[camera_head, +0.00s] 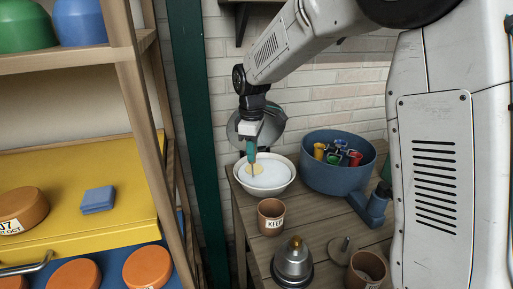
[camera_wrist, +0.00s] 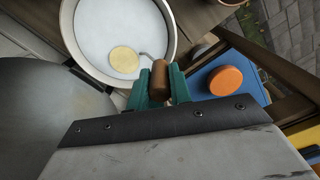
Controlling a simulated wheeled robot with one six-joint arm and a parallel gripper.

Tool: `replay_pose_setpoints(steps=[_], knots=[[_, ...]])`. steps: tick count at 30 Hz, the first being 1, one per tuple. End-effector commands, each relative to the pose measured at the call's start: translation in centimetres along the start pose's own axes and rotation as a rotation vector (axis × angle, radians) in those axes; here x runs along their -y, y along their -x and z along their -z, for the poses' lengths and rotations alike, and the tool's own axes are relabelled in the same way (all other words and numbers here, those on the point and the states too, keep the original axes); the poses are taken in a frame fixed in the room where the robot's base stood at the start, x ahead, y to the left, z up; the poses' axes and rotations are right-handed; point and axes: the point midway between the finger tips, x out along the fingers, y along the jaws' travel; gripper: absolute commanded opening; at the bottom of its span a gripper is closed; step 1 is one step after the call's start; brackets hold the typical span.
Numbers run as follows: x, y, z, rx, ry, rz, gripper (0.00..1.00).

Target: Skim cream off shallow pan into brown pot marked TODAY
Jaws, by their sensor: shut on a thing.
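The shallow pan (camera_head: 291,183), white and wide, stands on the wooden bench with white liquid in it. It also shows in the wrist view (camera_wrist: 172,24). My gripper (camera_wrist: 159,88) is shut on the brown handle (camera_wrist: 159,76) of a tool. A thin metal rod runs from the handle towards a pale yellow round patch (camera_wrist: 124,60) in the pan; I cannot tell whether this is the tool's disc or cream. My gripper (camera_head: 252,152) is above the pan's back left part. A brown pot (camera_head: 271,222) in front reads KEEP. Another brown pot (camera_head: 366,272) shows no readable mark.
A blue tub (camera_head: 336,178) with several coloured cups stands right of the pan. A metal bell-shaped thing (camera_head: 293,265) and a round lid-like piece (camera_head: 342,250) are in front.

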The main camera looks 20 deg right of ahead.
Motion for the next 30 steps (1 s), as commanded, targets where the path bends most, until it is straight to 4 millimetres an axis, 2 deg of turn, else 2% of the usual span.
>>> replay_pose_setpoints(steps=[4, 13, 22, 30], knots=[[1.1, 0.1, 0.3, -0.001, 0.003, -0.001, 0.04], [3.1, 0.1, -0.3, -0.001, 0.001, -0.001, 0.04], [4.6, 0.1, -1.8, -0.001, 0.0, -0.001, 0.04], [5.0, 0.1, -3.6, 0.0, 0.0, 0.0, 0.04]])
